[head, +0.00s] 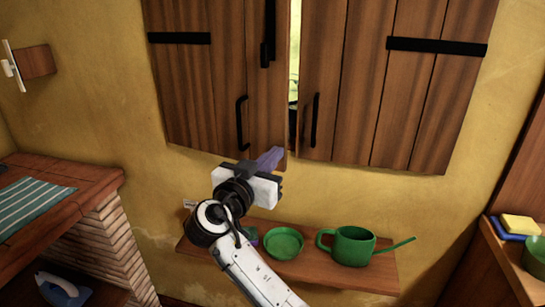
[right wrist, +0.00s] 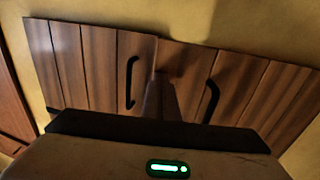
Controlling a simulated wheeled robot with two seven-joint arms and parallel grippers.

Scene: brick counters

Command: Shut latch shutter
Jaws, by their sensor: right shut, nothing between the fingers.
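The wooden shutter has a left panel (head: 200,85) and a right panel (head: 390,90), with a narrow bright gap (head: 294,55) between them. A black latch bar (head: 268,40) stands upright near the left panel's inner edge. Each panel has a black handle, left (head: 241,122) and right (head: 314,120). My right gripper (head: 270,158) is shut and empty, in front of the left panel's lower inner corner; I cannot tell whether it touches. In the right wrist view its fingers (right wrist: 160,100) overlap the panels near their meeting edges, between the two handles. My left gripper is out of view.
Below the shutter, a wooden shelf (head: 330,268) holds a green watering can (head: 352,246) and a green saucer (head: 284,243). A brick counter (head: 100,185) with a striped cloth (head: 30,208) stands at left. Another counter with sponges (head: 518,225) is at right.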

